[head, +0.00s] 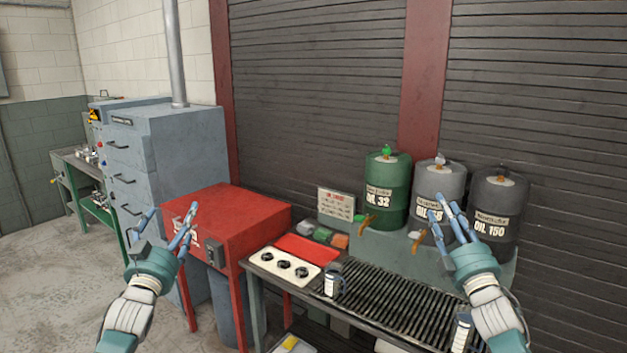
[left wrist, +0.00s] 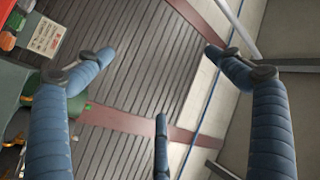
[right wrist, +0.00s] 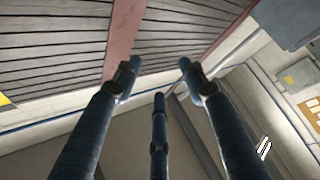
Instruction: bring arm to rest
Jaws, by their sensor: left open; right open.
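My left gripper (head: 163,228) is raised in front of the red table in the head view, with its fingers spread and nothing between them. Its open fingers also show in the left wrist view (left wrist: 155,85), pointing toward the shutter and upper wall. My right gripper (head: 447,222) is raised in front of the oil drums and over the right part of the slatted bench in the head view. It is open and empty, and its spread fingers show in the right wrist view (right wrist: 157,80). Neither gripper touches anything that I can see.
A slatted bench (head: 385,305) carries a white panel with black round holes (head: 284,269), a red tray (head: 308,248) and small canisters. Green (head: 386,190), grey (head: 440,188) and black (head: 497,225) oil drums stand behind. A red table (head: 225,220) and grey cabinet (head: 175,150) are left.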

